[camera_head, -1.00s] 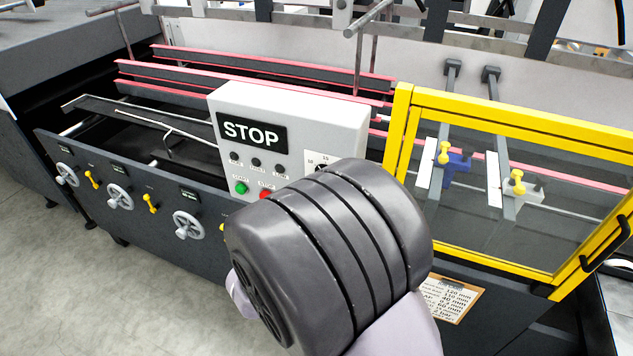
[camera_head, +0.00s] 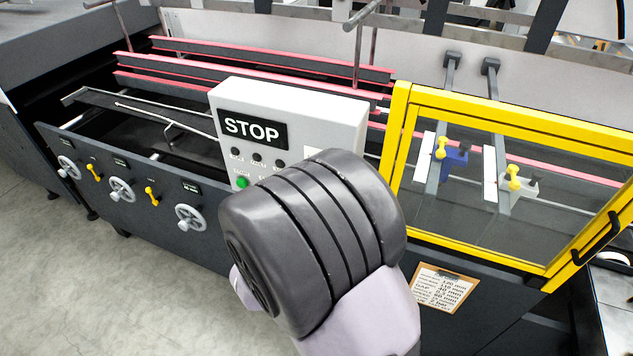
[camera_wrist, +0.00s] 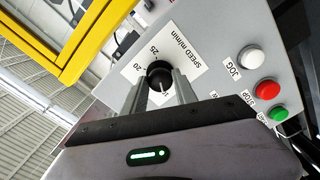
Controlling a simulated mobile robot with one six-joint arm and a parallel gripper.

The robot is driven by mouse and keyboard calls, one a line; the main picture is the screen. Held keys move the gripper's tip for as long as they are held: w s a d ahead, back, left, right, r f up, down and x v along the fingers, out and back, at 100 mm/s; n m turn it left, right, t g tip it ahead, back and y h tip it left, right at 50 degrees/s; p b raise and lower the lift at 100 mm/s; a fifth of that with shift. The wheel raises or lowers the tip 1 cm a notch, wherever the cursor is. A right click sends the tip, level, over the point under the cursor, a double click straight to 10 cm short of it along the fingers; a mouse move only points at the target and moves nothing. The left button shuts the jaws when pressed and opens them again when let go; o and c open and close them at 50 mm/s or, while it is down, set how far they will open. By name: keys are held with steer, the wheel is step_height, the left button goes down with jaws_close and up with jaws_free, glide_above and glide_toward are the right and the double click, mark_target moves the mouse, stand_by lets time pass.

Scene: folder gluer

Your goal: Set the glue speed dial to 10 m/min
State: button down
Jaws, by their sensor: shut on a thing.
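The glue speed dial (camera_wrist: 158,72) is a round black knob on a white scale plate (camera_wrist: 185,58) marked "SPEED m/min" in the wrist view. The numbers 20 and 25 show on the plate; the other numbers are hidden. My gripper (camera_wrist: 159,90) is shut on the knob, one finger on each side of it. A light patch shows on the knob, but I cannot tell which number its pointer faces. In the head view my arm covers the dial and the gripper; only a blank part of the scale plate (camera_head: 317,156) shows.
The grey control box (camera_head: 290,100) carries a STOP sign (camera_head: 252,129). White JOG (camera_wrist: 251,57), red (camera_wrist: 267,89) and green (camera_wrist: 279,114) buttons sit beside the dial. A yellow-framed guard (camera_head: 400,110) stands close at the right. Handwheels (camera_head: 121,190) line the lower front.

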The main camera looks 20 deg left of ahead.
steer(key=c, duration=1)
jaws_free()
steer(key=shift+o, duration=0.2)
steer(key=s+a+p, duration=0.1)
steer(key=s, duration=1.6)
steer(key=shift+s+a, duration=0.15)
steer(key=shift+s, duration=0.05)
